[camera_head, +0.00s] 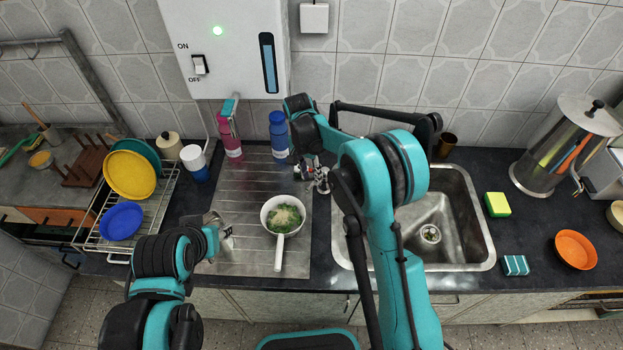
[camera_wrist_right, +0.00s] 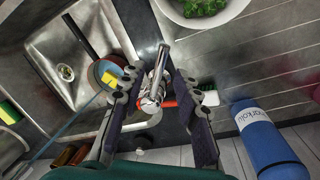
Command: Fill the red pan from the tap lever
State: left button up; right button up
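My right gripper (camera_wrist_right: 155,88) is open in the right wrist view, its fingers on either side of the chrome tap (camera_wrist_right: 151,88). In the head view the tap (camera_head: 321,183) stands at the sink's left edge, and my right arm partly covers that area. A round brownish-red pan-like thing (camera_wrist_right: 97,73) with a dark handle lies in the sink in the wrist view, partly behind the finger. A yellow patch shows by it. In the head view my arm hides this spot. My left gripper (camera_head: 218,232) is low at the left, beside a shiny steel thing; its fingers are unclear.
A white pan with greens (camera_head: 283,217) stands on the drainboard (camera_head: 250,185). Pink (camera_head: 229,138) and blue (camera_head: 279,137) bottles stand behind it. The sink (camera_head: 458,215) is at right, with a yellow-green sponge (camera_head: 497,204) and an orange bowl (camera_head: 575,249) beyond. A dish rack (camera_head: 150,222) is left.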

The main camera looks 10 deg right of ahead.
notch_tip(320, 180, up, 9)
jog(key=a, duration=0.1)
jog(key=shift+w+r, duration=0.2)
jog(key=shift+w, duration=0.25)
jog(key=shift+a+f, duration=0.1)
dwell(5.4)
